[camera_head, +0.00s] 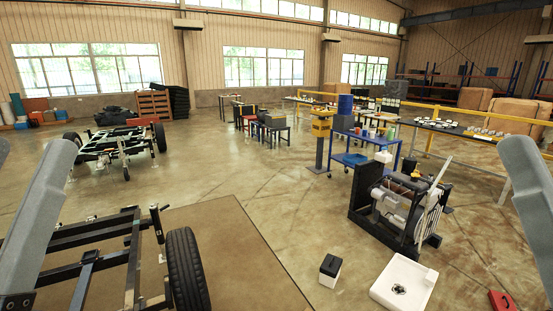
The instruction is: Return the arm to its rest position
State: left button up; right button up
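My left arm (39,215) shows as a grey link at the left edge, running down out of the frame. My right arm (527,200) shows as a grey link at the right edge, also cut off by the frame. Neither gripper is in view, so I cannot see their fingers or whether they hold anything.
A black wheeled frame (88,255) with a tyre stands at the lower left on a brown mat (240,260). A machine in a black frame (398,208), a white basin (403,281) and a black-and-white box (330,270) are at the right. A blue cart (365,140) stands behind. The middle floor is clear.

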pick_arm(q)
notch_tip(320, 180, up, 38)
jog(key=s+p, duration=0.1)
jog(key=p, duration=3.7)
jog(key=shift+s+d+r+n, duration=0.2)
jog(key=shift+r+n, duration=0.05)
jog(key=shift+n, duration=0.05)
